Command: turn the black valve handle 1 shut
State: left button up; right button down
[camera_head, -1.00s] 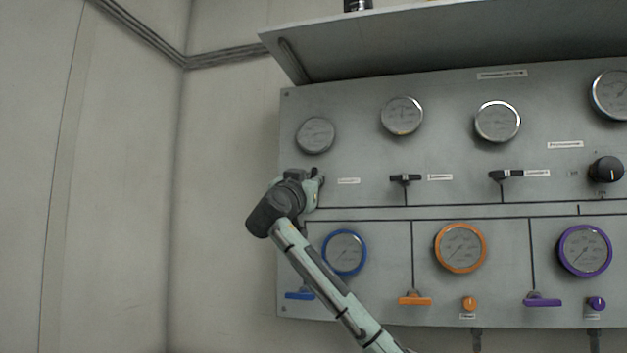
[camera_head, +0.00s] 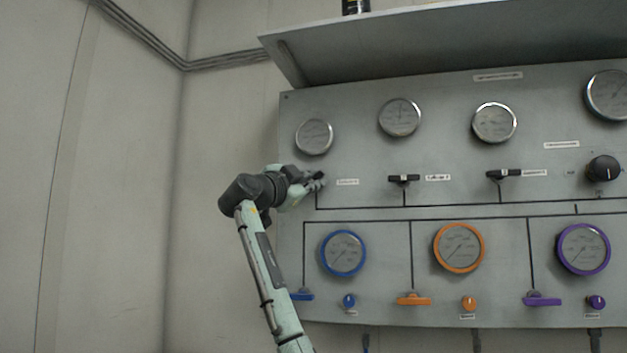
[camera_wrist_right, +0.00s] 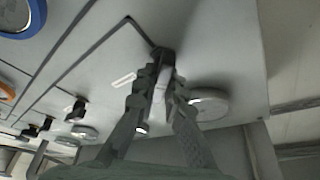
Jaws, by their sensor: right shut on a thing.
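The black valve handle 1 (camera_head: 319,176) is the leftmost of the black handles in the panel's upper row, below the left silver gauge. It is mostly hidden by my right gripper (camera_head: 310,181), which reaches it from the left. In the right wrist view, the two fingers of my right gripper (camera_wrist_right: 160,88) are closed around the handle, and a dark end of the handle (camera_wrist_right: 164,54) shows just past the fingertips. How far the handle is turned cannot be told clearly. My left gripper is not in view.
Two more black handles (camera_head: 404,179) (camera_head: 504,174) sit to the right in the same row. Blue (camera_head: 343,253), orange (camera_head: 459,247) and purple (camera_head: 583,249) gauges are below. A shelf (camera_head: 450,42) juts out above the panel.

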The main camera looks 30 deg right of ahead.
jog(key=m+g+p, duration=0.1)
jog(key=m, duration=0.1)
jog(key=m+y, duration=0.1)
jog(key=m, duration=0.2)
jog(key=shift+f+g+p, duration=0.1)
jog(key=shift+g+p, duration=0.25)
jog(key=shift+g, duration=0.05)
jog(key=shift+m, duration=0.5)
jog(key=shift+s+f+m+g+y, duration=0.1)
jog(key=shift+m+g+y, duration=0.25)
jog(key=shift+m, duration=0.35)
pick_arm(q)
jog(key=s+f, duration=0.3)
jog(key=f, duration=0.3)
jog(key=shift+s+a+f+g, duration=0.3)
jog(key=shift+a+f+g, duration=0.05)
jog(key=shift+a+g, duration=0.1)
pick_arm(e)
jog(key=shift+f+m+y, duration=0.1)
jog(key=shift+m+y, duration=0.15)
jog(key=shift+m, duration=0.45)
jog(key=shift+d, duration=0.1)
jog(key=c, duration=1.6)
grip_release()
jog(key=v, duration=1.2)
